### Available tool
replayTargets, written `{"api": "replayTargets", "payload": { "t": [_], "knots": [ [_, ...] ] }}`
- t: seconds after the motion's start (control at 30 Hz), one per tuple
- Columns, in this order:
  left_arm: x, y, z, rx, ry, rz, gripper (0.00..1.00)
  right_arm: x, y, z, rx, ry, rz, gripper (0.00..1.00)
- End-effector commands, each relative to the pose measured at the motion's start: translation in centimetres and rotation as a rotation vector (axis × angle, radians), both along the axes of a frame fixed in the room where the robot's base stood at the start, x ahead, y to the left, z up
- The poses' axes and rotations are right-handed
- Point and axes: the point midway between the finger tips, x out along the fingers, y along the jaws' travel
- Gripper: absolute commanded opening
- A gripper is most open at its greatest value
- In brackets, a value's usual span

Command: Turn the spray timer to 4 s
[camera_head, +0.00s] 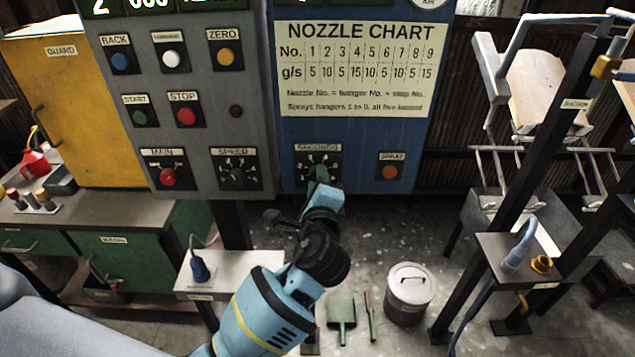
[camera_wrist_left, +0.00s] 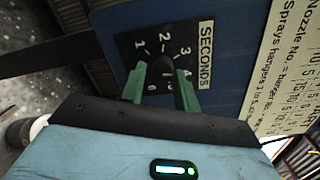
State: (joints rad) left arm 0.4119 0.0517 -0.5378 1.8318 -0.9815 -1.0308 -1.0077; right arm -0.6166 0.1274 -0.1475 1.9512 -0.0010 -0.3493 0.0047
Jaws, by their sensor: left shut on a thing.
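The spray timer is a black dial plate marked SECONDS (camera_head: 305,160) at the bottom of the blue panel in the head view. In the left wrist view the dial plate (camera_wrist_left: 130,45) shows numbers around a dark knob (camera_wrist_left: 168,62); 1, 2, 3 and 4 can be read. My left gripper (camera_head: 321,177) reaches up to the dial from below. Its green fingers (camera_wrist_left: 161,88) are on either side of the knob, shut on it. The fingers cover part of the dial, and I cannot tell which number the knob points to. My right gripper is not in view.
The orange SPRAY button (camera_head: 390,172) is right of the dial. The SPEED dial (camera_head: 237,170) and red MAIN switch (camera_head: 167,177) are left on the grey panel. The nozzle chart (camera_head: 353,70) is above. A lidded bucket (camera_head: 410,295) stands on the floor below.

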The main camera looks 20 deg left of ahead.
Motion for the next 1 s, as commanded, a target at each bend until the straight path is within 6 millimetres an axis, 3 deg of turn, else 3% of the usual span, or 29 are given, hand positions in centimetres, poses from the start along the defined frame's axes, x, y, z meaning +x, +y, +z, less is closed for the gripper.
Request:
{"api": "replayTargets", "payload": {
  "t": [0.4,0.93,0.97,1.0],
  "knots": [
    [0.0,-0.07,-0.04,0.177,0.051,-0.002,0.08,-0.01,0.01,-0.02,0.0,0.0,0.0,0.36],
    [-0.01,-0.09,-0.07,0.199,0.059,-0.001,0.08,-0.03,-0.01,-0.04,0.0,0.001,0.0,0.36],
    [-0.01,-0.08,-0.08,0.199,0.059,-0.001,0.32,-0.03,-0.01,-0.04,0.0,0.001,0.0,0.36],
    [-0.01,-0.07,-0.07,0.199,0.059,-0.001,0.37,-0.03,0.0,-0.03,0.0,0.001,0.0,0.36]
  ]
}}
